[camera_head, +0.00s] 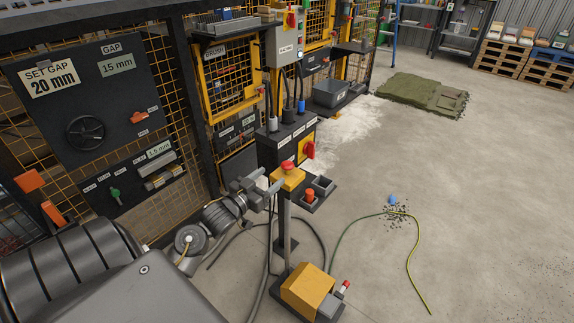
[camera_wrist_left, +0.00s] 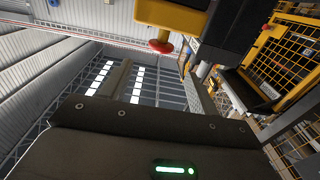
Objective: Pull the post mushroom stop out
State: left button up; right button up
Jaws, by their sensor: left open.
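The red post mushroom stop (camera_head: 288,165) sits on top of a yellow box (camera_head: 288,181) on a thin upright post. My left gripper (camera_head: 271,184) comes in from the left and is open, its fingertips close beside the yellow box. In the left wrist view the red mushroom head (camera_wrist_left: 160,46) and the yellow box (camera_wrist_left: 172,14) show just beyond the open left gripper (camera_wrist_left: 157,82), above the gap between its fingers. Nothing is between the fingers. Whether a fingertip touches the box cannot be told. My right gripper is not in view.
A dark box with a red rotary switch (camera_head: 309,150) stands right behind the post. A small tray with an orange-red piece (camera_head: 309,195) is beside it. A yellow foot pedal (camera_head: 307,290) and loose cables lie at the base.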

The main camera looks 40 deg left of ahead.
aim_at(288, 163)
pick_arm(q)
jog(key=w, duration=0.9)
jog(key=shift+w+a+f, duration=0.1)
jog(key=shift+w, duration=0.3)
